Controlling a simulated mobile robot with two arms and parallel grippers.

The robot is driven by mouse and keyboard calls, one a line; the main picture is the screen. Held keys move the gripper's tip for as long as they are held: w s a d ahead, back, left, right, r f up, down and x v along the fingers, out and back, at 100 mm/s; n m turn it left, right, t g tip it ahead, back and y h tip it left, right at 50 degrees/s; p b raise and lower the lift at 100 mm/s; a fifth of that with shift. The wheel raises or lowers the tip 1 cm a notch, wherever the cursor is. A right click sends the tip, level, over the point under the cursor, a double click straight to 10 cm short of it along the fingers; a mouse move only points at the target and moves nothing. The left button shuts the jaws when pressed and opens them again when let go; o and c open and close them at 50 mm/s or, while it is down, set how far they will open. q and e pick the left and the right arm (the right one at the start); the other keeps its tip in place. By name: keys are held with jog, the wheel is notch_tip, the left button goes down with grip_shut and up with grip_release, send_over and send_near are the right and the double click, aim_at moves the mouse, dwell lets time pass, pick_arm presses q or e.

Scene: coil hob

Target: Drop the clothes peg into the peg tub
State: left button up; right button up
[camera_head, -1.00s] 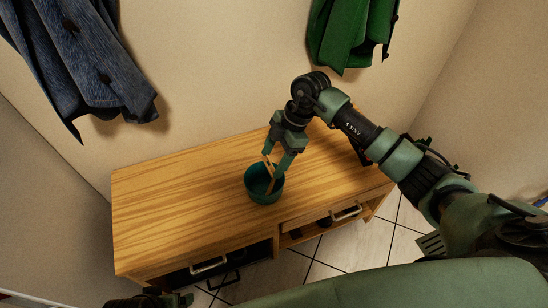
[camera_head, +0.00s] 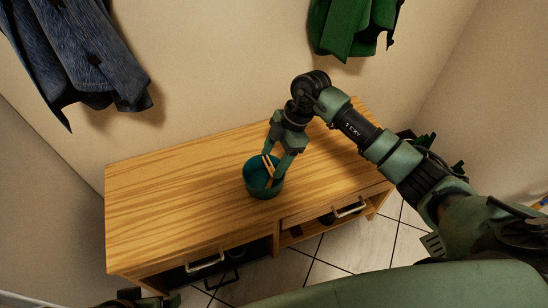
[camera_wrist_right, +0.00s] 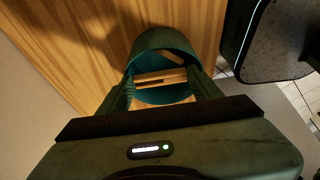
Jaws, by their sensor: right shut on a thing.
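The peg tub (camera_head: 264,187) is a round teal pot standing on the wooden bench. My right gripper (camera_head: 278,161) is over the tub, pointing down at its mouth. It is shut on the clothes peg (camera_head: 268,164), a pale wooden stick. In the right wrist view the peg (camera_wrist_right: 160,77) lies across between the fingertips, with the tub (camera_wrist_right: 163,40) right behind it. More pale wooden pieces show inside the tub there; how deep the held peg sits is unclear. Dark green parts of my left arm show at the bottom left edge of the head view; its jaws cannot be made out.
The wooden bench (camera_head: 170,200) has a clear top to the left of the tub. Its front has metal handles and open shelves. A blue jacket (camera_head: 80,55) and a green garment (camera_head: 350,25) hang on the wall above.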

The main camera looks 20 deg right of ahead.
jog(key=o, duration=1.4)
jog(key=shift+r, duration=0.1)
jog(key=p+v, duration=0.2)
jog(key=v, duration=0.5)
jog(key=shift+d+r, duration=0.15)
jog(key=shift+r, duration=0.2)
